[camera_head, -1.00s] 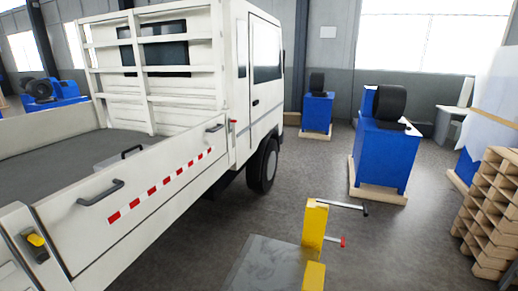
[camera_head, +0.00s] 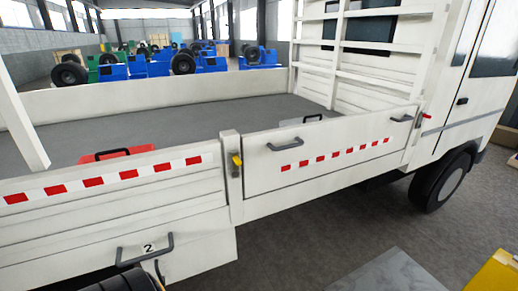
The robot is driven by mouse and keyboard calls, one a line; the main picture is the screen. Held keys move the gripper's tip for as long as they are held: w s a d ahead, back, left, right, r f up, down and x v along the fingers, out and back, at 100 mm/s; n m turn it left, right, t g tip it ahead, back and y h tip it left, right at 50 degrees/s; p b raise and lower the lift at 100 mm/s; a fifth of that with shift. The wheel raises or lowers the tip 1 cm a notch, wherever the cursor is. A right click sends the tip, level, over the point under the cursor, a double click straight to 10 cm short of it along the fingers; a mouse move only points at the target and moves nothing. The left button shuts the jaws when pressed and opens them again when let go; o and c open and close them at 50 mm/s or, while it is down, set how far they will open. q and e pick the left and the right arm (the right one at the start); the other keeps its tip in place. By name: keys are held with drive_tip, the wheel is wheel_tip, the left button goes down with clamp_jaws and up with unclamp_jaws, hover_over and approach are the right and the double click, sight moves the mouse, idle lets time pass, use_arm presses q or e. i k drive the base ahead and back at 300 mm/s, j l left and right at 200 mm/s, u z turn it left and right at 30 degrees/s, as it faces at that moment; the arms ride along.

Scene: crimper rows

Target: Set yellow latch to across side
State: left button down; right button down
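The yellow latch (camera_head: 237,161) is a small yellow handle on a dark plate. It sits on the white post between two side panels of the truck bed. Its handle looks roughly upright, but it is too small to tell its exact setting. A red latch (camera_head: 425,116) sits on the post at the cab end of the same panel. Neither of my grippers is in view, and nothing touches the yellow latch.
The white truck's side panel (camera_head: 330,172) has a grey handle and red-white tape. A grey plate (camera_head: 385,272) and yellow block (camera_head: 497,272) stand at bottom right.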

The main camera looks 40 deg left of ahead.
sight(235, 161)
drive_tip(key=u, duration=1.6)
